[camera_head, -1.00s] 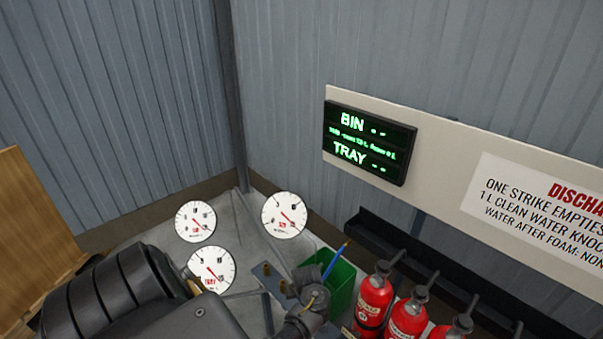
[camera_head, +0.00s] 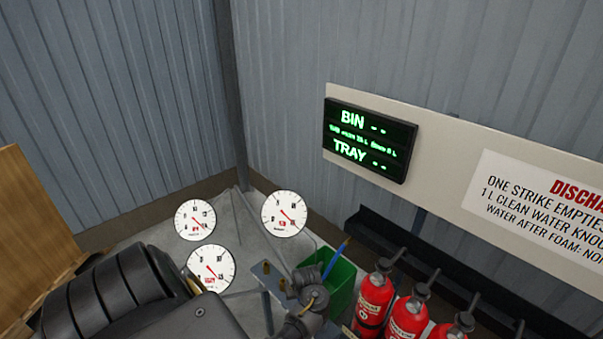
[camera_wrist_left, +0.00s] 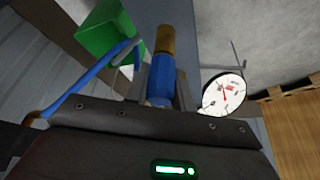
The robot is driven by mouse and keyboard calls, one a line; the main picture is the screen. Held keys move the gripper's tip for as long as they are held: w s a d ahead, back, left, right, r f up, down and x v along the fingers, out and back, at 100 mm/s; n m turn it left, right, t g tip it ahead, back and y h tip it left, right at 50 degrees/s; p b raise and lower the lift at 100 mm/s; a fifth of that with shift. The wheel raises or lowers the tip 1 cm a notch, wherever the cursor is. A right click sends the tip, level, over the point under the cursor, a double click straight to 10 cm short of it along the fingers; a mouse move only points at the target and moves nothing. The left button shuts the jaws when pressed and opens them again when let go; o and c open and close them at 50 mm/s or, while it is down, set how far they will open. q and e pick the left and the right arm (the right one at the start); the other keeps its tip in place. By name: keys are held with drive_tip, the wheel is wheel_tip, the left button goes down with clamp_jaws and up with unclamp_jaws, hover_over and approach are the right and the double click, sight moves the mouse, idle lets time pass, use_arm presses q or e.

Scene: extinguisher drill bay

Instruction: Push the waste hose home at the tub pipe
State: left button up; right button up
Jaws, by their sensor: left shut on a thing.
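My left gripper (camera_wrist_left: 162,92) is shut on a blue hose end (camera_wrist_left: 160,75) in the left wrist view. A brass-coloured piece (camera_wrist_left: 165,40) stands in line with the blue end, beyond the fingertips; I cannot tell whether it is a fitting on the hose or a separate pipe. A thinner blue hose (camera_wrist_left: 85,82) curves away to the left. In the head view, my left arm comes in from the lower left, and a blue length (camera_head: 336,258) rises beside the green tub (camera_head: 342,283). Small brass stubs (camera_head: 281,284) show on a grey bracket. My right gripper is out of view.
White dial gauges (camera_head: 285,214) stand left of the tub. Red extinguishers (camera_head: 374,300) stand in a row to its right. A BIN and TRAY display (camera_head: 368,142) hangs on the wall. A wooden panel (camera_head: 32,235) is at the left edge.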

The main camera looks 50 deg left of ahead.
use_arm(q)
drive_tip(key=shift+f, duration=0.1)
drive_tip(key=o, duration=1.1)
drive_tip(key=p+v, duration=0.7)
drive_tip(key=v, duration=0.3)
drive_tip(key=shift+d+r, duration=0.1)
drive_tip(key=shift+r, duration=0.3)
drive_tip(key=shift+s, duration=0.1)
